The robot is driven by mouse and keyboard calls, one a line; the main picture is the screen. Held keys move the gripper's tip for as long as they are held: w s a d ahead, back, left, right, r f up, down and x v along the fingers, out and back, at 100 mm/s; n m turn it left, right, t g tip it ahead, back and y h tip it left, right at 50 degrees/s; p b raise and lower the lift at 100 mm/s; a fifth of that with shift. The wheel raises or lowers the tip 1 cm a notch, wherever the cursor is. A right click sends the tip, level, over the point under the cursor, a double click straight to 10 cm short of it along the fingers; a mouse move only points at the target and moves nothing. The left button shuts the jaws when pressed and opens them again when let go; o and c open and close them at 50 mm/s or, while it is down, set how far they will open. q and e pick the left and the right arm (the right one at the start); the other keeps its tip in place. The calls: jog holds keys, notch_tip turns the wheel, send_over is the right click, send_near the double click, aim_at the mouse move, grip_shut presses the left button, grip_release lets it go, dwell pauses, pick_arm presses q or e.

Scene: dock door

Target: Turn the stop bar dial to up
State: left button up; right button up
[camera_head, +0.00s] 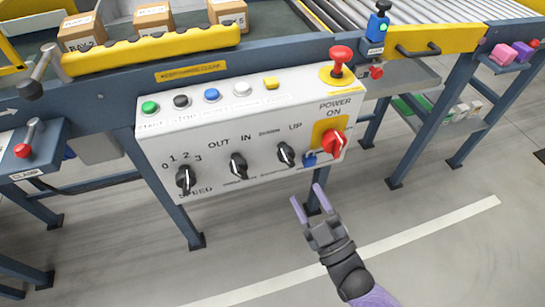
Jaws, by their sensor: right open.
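The stop bar dial (286,154) is a small black knob on the white control panel (215,140), below the "UP" label and left of the red power switch. Which way its pointer is set is too small to tell for sure. My right gripper (306,192) is open and empty, with its two purple fingers pointing up toward the panel. It is below and a little right of the dial in the picture, apart from it. My left gripper is not in view.
Left of the dial are the "OUT/IN" dial (238,165) and the speed dial (186,179). Right of it are the red power switch (333,143) and a small blue part (309,160). A red mushroom button (340,57) stands on top. Open floor lies below the panel.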

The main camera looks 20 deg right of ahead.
aim_at(290, 164)
jog(key=b+x, duration=0.2)
jog(key=x, duration=0.6)
jog(key=shift+w+r, duration=0.35)
jog(key=shift+w, duration=0.05)
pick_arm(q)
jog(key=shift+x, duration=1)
pick_arm(e)
grip_shut()
